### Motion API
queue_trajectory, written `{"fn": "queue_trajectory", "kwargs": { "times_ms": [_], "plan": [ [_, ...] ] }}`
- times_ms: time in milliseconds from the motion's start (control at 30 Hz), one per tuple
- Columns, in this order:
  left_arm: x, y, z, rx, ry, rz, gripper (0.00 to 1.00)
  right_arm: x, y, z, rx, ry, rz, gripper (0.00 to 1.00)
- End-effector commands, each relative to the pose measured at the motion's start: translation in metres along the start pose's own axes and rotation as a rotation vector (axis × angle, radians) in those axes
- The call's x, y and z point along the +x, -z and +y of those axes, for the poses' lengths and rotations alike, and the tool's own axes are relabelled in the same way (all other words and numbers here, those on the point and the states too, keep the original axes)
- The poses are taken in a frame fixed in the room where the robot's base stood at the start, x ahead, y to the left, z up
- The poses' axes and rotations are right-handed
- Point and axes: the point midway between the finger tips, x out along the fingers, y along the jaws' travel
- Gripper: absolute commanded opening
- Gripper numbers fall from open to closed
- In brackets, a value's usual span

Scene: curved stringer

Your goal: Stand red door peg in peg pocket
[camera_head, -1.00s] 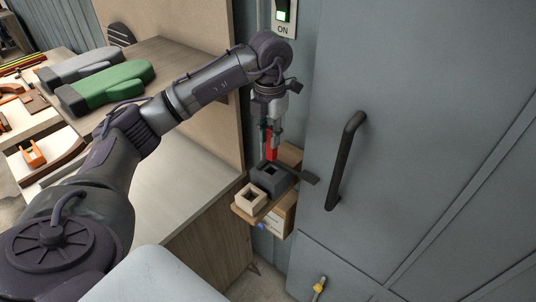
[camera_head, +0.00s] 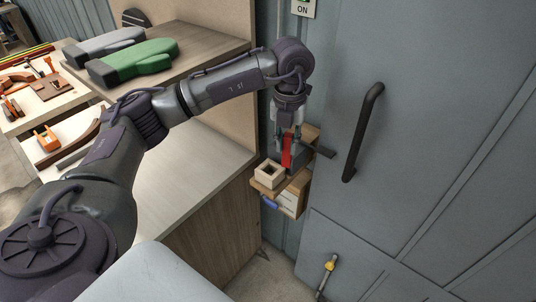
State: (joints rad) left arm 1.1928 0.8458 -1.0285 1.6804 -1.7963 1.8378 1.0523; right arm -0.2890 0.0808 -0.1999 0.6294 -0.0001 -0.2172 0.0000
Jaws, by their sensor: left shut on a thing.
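My left gripper (camera_head: 288,136) points down beside the grey door and is shut on the red door peg (camera_head: 287,152). The peg is upright, and its lower part is in front of or within the dark block (camera_head: 300,160); I cannot tell which. The dark block's square opening is hidden by the peg and gripper. A pale wooden block (camera_head: 262,181) with a square hole sits just left of it, on the same small wooden shelf. My right gripper is not in view.
The grey door (camera_head: 430,130) with a black bar handle (camera_head: 362,130) stands close on the right. A wooden worktop (camera_head: 195,175) is on the left. Green (camera_head: 135,64) and grey mitten-shaped pieces lie on the upper shelf.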

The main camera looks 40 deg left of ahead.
Motion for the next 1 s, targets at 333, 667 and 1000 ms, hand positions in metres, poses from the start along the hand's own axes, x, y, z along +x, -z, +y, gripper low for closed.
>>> {"fn": "queue_trajectory", "kwargs": {
  "times_ms": [333,667,1000],
  "plan": [
    [0.028,-0.010,0.048,0.002,0.000,0.000,0.00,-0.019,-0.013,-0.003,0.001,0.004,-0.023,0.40],
    [0.067,-0.010,0.048,0.002,0.000,0.000,0.00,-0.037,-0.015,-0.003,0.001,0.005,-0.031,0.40],
    [0.072,-0.010,0.048,0.003,0.001,-0.001,0.00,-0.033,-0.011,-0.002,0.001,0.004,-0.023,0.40]
  ]
}}
